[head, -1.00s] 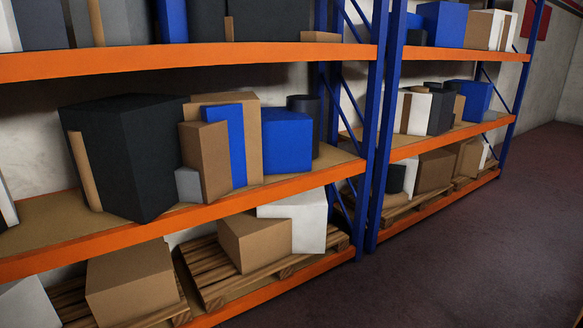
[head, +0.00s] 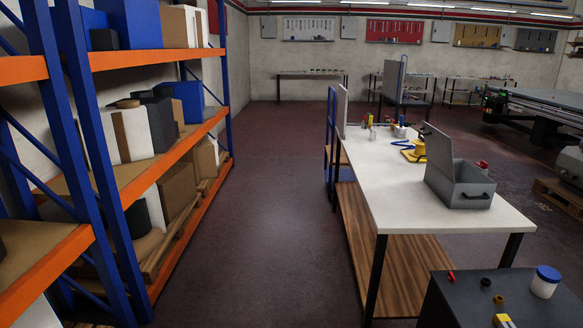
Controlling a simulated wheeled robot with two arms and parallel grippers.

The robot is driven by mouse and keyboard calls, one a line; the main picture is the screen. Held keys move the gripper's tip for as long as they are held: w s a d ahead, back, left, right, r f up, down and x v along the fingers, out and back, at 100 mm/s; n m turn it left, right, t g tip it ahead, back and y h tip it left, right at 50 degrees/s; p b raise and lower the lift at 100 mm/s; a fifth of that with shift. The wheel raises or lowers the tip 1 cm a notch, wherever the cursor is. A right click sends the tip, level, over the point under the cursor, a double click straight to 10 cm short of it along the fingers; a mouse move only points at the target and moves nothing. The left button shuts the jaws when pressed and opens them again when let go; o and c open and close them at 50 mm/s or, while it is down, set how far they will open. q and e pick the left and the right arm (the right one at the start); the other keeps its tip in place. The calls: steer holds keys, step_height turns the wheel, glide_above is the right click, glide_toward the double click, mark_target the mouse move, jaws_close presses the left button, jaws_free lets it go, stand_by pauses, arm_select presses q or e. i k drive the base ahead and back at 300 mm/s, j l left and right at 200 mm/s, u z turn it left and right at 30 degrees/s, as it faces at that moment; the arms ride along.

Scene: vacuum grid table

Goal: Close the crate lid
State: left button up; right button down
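A grey crate (head: 468,193) with a dark handle on its front stands on the near right part of a white-topped workbench (head: 395,190). Neither of my grippers shows in the head view.
An orange and blue shelf rack (head: 150,160) with boxes lines the left. A clear floor aisle (head: 275,200) runs between rack and bench. A dark surface (head: 460,300) with a blue-lidded white jar (head: 545,283) is at the lower right. Yellow and blue items (head: 415,150) lie behind the crate.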

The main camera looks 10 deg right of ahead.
mark_target(438, 146)
steer(key=i+z, duration=0.3)
steer(key=z, duration=0.2)
steer(key=i+j+z, duration=0.15)
steer(key=i+z, duration=0.15)
steer(key=z, duration=0.15)
steer(key=i+j+z, duration=0.25)
steer(key=z, duration=0.25)
